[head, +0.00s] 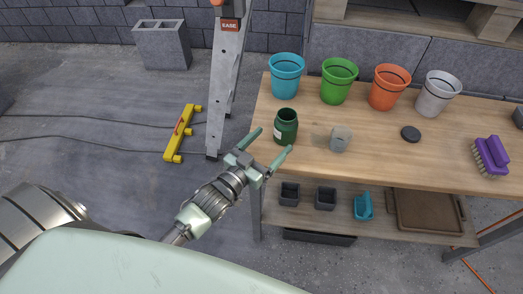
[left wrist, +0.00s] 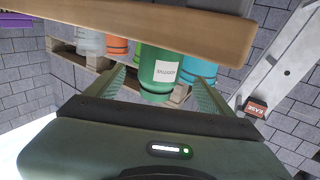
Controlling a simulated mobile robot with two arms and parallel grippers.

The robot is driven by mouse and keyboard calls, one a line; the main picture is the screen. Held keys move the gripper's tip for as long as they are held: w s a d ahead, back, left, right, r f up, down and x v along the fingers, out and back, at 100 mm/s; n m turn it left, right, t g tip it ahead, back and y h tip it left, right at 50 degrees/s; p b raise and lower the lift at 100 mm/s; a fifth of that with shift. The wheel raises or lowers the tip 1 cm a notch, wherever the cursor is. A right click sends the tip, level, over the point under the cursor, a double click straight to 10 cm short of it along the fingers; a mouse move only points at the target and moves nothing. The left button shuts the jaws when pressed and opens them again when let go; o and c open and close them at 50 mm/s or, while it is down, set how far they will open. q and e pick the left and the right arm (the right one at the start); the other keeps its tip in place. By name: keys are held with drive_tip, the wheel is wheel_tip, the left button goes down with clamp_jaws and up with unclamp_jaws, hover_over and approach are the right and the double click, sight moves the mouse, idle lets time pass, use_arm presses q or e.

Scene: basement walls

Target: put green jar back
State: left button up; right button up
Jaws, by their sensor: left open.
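The green jar (head: 286,130) is dark green with a pale label and stands upright at the left front edge of the wooden table (head: 385,160). It also shows in the left wrist view (left wrist: 152,88), beyond and between the two fingers. My left gripper (head: 272,142) is open and empty at the table's left front corner, its fingers pointing toward the jar. In the left wrist view the gripper (left wrist: 160,90) has its fingers spread wide. I cannot tell whether either finger touches the jar. My right gripper is not in view.
Blue (head: 286,80), green (head: 338,82), orange (head: 388,88) and white (head: 437,95) buckets line the table's back. A ladder (head: 226,80) stands left. The lower shelf (head: 380,222) holds small bins.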

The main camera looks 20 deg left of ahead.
use_arm(q)
drive_tip(key=shift+v, duration=2.1)
